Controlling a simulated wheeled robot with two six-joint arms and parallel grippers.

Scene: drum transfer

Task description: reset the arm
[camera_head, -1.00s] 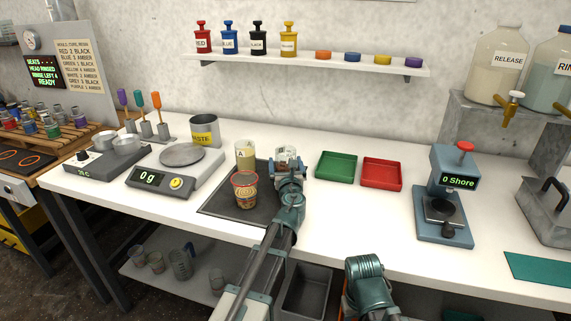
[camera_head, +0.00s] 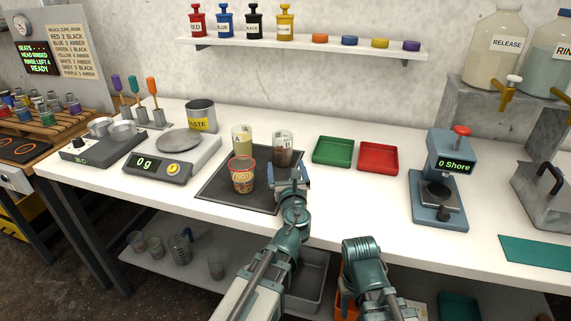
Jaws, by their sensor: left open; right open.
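My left gripper (camera_head: 290,176) is open and empty over the right front part of the dark mat (camera_head: 218,185). It is just in front of a cup of dark contents (camera_head: 283,150) and apart from it. A cup labelled A (camera_head: 242,141) stands to the left of that cup, and a patterned cup with a red rim (camera_head: 242,176) stands in front of it on the mat. My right arm (camera_head: 362,255) is low at the table's front edge; its fingertips are hidden from this view.
A green tray (camera_head: 333,151) and a red tray (camera_head: 378,157) lie right of the mat. A scale (camera_head: 173,158) stands at left and a Shore tester (camera_head: 439,195) at right. The white table (camera_head: 340,199) is clear in front of the trays.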

